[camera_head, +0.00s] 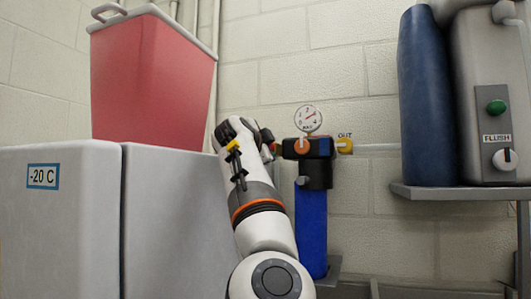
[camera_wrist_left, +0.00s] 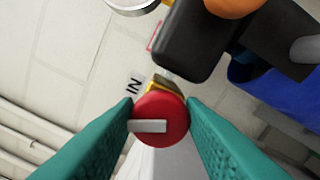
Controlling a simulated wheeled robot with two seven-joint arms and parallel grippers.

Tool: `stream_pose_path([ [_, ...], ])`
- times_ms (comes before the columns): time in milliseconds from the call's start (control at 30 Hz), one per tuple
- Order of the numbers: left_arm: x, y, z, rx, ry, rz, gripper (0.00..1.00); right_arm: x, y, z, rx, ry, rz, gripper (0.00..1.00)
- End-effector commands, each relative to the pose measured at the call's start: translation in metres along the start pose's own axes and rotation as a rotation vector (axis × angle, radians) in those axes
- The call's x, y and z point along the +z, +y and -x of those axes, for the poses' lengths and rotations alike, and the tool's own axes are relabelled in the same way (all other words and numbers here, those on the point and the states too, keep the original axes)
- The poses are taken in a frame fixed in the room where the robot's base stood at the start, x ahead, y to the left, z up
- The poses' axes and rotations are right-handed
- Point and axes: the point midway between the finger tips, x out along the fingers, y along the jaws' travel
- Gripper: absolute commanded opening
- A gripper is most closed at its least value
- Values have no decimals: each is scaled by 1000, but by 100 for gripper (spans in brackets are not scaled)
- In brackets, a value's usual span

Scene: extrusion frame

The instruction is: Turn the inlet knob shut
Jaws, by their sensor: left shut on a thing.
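The inlet knob (camera_wrist_left: 160,119) is red and round with a pale bar across its face, beside an "IN" label in the left wrist view. A brass fitting (camera_wrist_left: 166,84) joins it to the black filter head (camera_wrist_left: 188,38). My left gripper (camera_wrist_left: 160,118) has its teal fingers closed on both sides of the knob. In the head view the left gripper (camera_head: 268,144) is at the left side of the filter head (camera_head: 308,148), and the knob is mostly hidden there. My right gripper is not in view.
A blue filter housing (camera_head: 311,232) hangs under the head, with a pressure gauge (camera_head: 308,118) above and a yellow "OUT" fitting (camera_head: 345,146) at right. A freezer (camera_head: 60,225) carrying a red bin (camera_head: 150,80) stands left. A shelf (camera_head: 455,192) juts out at right.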

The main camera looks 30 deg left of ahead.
Motion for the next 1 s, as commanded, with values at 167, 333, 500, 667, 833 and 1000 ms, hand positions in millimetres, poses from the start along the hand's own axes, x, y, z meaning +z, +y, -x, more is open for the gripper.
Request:
stream_pose_path([
  [167, 0, -3, 0, -1, -2, -160, 13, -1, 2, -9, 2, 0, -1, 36],
  [333, 0, -3, 0, -1, -1, -290, 13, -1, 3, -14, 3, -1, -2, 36],
  [500, 0, -4, 0, -3, -2, -388, 13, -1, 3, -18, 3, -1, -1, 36],
  [667, -1, -4, 0, -4, -1, -447, 13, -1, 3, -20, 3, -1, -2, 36],
  [833, -1, -4, -1, -6, -1, -480, 13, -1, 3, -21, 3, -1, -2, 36],
  [1000, 0, -5, -1, -7, -1, -491, 13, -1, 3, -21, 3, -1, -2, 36],
])
